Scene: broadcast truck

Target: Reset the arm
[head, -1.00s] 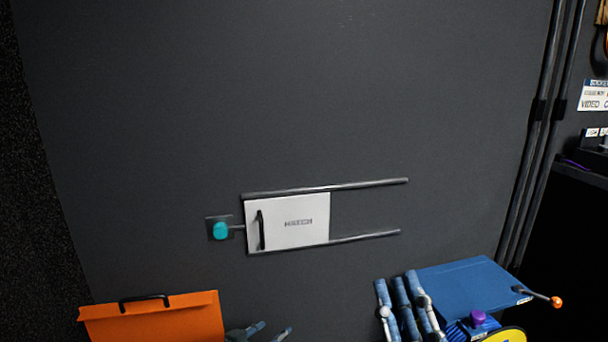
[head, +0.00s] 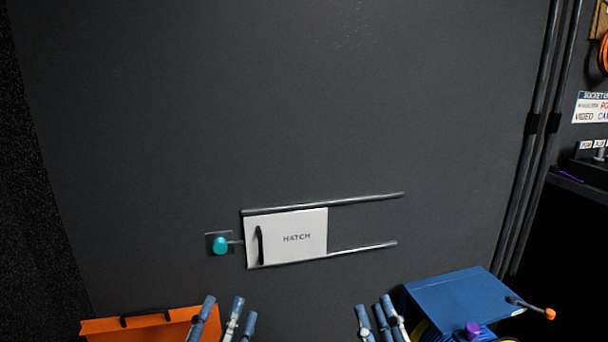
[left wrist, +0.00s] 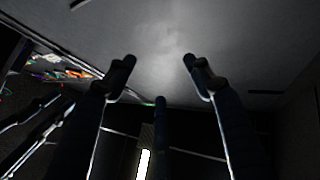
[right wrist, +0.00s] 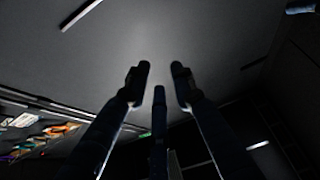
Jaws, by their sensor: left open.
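My left gripper (head: 226,308) is at the bottom of the head view, in front of the orange case's right end. Its fingers are spread and hold nothing. They also show apart in the left wrist view (left wrist: 158,62). My right gripper (head: 378,312) is to the right at the bottom of the head view, beside the blue box. In the right wrist view (right wrist: 159,70) its fingertips are apart, closer together than the left ones, with nothing between them. Both grippers point up toward the dark wall. Most of both arms is out of the head view.
A white hatch panel (head: 312,246) with a black handle sits between two rails on the dark wall (head: 290,110), a teal knob (head: 220,245) at its left. An orange case (head: 100,326) and a blue box (head: 458,296) with an orange-tipped lever (head: 549,314) stand below.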

